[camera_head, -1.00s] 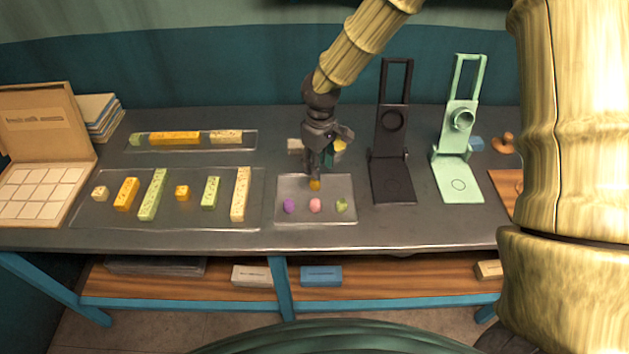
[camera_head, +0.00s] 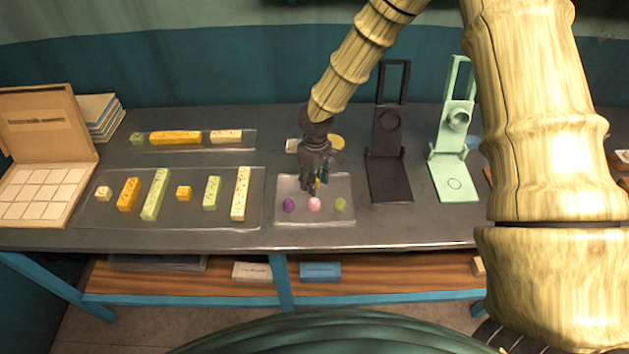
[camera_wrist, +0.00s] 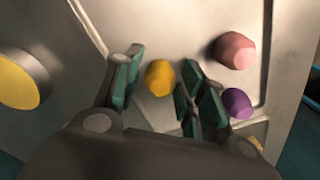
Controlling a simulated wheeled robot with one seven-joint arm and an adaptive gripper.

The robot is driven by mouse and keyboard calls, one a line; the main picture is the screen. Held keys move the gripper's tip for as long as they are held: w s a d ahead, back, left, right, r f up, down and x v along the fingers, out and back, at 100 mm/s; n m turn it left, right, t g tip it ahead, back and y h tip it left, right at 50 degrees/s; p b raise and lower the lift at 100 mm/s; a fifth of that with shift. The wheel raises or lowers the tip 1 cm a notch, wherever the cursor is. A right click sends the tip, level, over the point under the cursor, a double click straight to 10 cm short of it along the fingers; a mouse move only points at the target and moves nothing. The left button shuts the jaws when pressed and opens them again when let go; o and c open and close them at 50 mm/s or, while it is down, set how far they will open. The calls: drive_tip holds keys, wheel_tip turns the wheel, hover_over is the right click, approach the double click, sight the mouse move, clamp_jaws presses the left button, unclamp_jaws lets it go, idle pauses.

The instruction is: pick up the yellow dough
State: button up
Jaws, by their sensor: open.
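The yellow dough (camera_wrist: 160,78) is a small rounded lump on the pale tray. In the wrist view it lies between the two green-padded fingers of my gripper (camera_wrist: 157,88), with a gap on each side. My gripper (camera_head: 316,186) is open and low over the back part of the tray (camera_head: 345,215) in the head view. There the yellow dough (camera_head: 318,183) is mostly hidden behind the fingers. A pink dough (camera_head: 314,204), a purple dough (camera_head: 289,205) and a green dough (camera_head: 340,205) sit in a row at the front of the tray.
A black press (camera_head: 389,150) and a mint-green press (camera_head: 455,150) stand right of the tray. A clear tray with yellow and green bars (camera_head: 153,195) lies left. A round container with a yellow top (camera_wrist: 18,82) is close beside my gripper.

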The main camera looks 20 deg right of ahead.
drive_tip(key=c, duration=0.7)
drive_tip(key=shift+o, duration=0.2)
